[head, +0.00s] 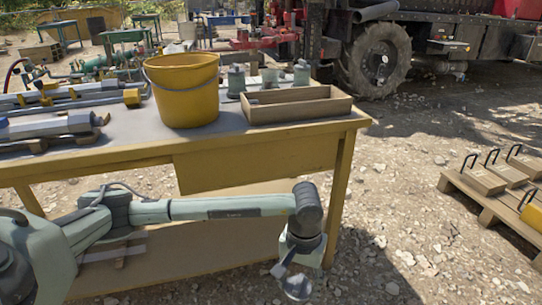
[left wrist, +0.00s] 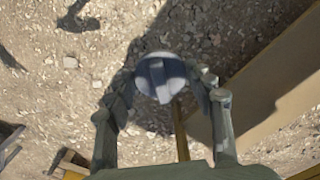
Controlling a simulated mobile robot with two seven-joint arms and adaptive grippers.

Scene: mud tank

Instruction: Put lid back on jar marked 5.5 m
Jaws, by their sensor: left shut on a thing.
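My left gripper (head: 297,268) hangs low in front of the table's right end, above the gravel. It is shut on a round grey lid (left wrist: 160,77) with a raised bar across its top. The lid also shows in the head view (head: 297,288), below the tabletop. Three small grey-green jars stand at the back of the table: a left jar (head: 236,82), a middle jar (head: 270,78) and a right jar (head: 302,73). The left and right jars have capped tops; the middle one looks lidless. Their markings are too small to read. My right gripper is out of view.
A yellow bucket (head: 184,92) and an open shallow wooden box (head: 297,110) stand on the table (head: 150,150) in front of the jars. Metal tools (head: 50,126) lie at left. A pallet (head: 463,194) with handled blocks is at right. Gravel between is clear.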

